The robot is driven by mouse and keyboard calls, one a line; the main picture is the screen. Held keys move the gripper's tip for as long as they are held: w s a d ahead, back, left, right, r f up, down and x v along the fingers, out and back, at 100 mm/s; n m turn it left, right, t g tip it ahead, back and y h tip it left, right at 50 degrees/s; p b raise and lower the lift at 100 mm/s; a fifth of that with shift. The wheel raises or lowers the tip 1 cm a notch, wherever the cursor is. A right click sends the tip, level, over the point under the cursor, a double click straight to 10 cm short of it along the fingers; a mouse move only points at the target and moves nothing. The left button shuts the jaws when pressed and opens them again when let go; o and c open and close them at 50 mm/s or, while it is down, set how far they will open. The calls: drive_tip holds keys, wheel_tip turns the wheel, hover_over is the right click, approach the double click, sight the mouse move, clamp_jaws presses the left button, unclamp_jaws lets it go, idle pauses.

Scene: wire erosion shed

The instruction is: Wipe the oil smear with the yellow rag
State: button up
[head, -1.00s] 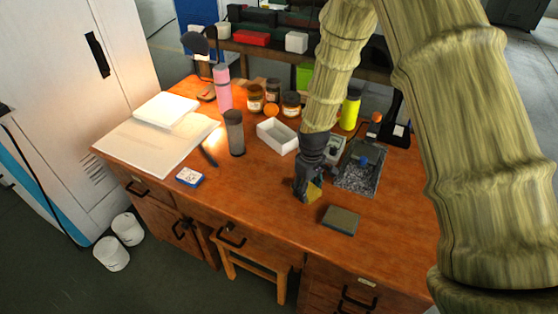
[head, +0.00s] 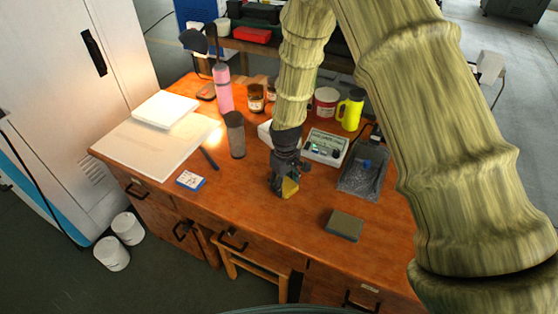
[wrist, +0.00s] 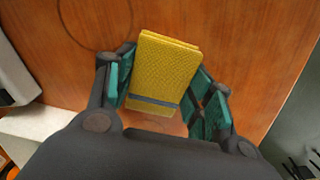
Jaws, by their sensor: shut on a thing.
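The yellow rag (wrist: 163,68) is a folded, textured block with a grey band, held between the two teal-padded fingers of my gripper (wrist: 160,88) in the wrist view. In the head view my gripper (head: 284,188) points down over the middle front of the wooden desk (head: 250,205), with the yellow rag (head: 290,188) at its tip. I cannot tell whether the rag touches the desk top. A faint dark ring mark (wrist: 131,36) shows on the wood beyond the rag in the wrist view; I cannot tell whether it is the oil smear. No other smear is clear.
A dark green block (head: 343,225) lies right of the gripper. A grey meter (head: 326,146) and a dark tray (head: 362,172) stand behind it to the right. A dark cylinder (head: 235,135) and a blue-white box (head: 190,180) are to the left. Desk between is clear.

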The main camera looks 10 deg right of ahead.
drive_tip(key=shift+w+a+r, duration=0.1)
drive_tip(key=shift+w+a, duration=0.1)
drive_tip(key=shift+a, duration=0.1)
drive_tip(key=shift+w+r+p, duration=0.1)
drive_tip(key=shift+r+p, duration=0.05)
drive_tip(key=shift+p, duration=0.35)
wheel_tip(320, 180, up, 4)
drive_tip(key=shift+f+p, duration=0.1)
drive_tip(key=shift+p, duration=0.7)
wheel_tip(320, 180, up, 2)
drive_tip(key=shift+r+p, duration=0.1)
drive_tip(key=shift+p, duration=0.75)
drive_tip(key=shift+r+p, duration=0.65)
drive_tip(key=shift+r, duration=0.3)
drive_tip(key=shift+f, duration=0.1)
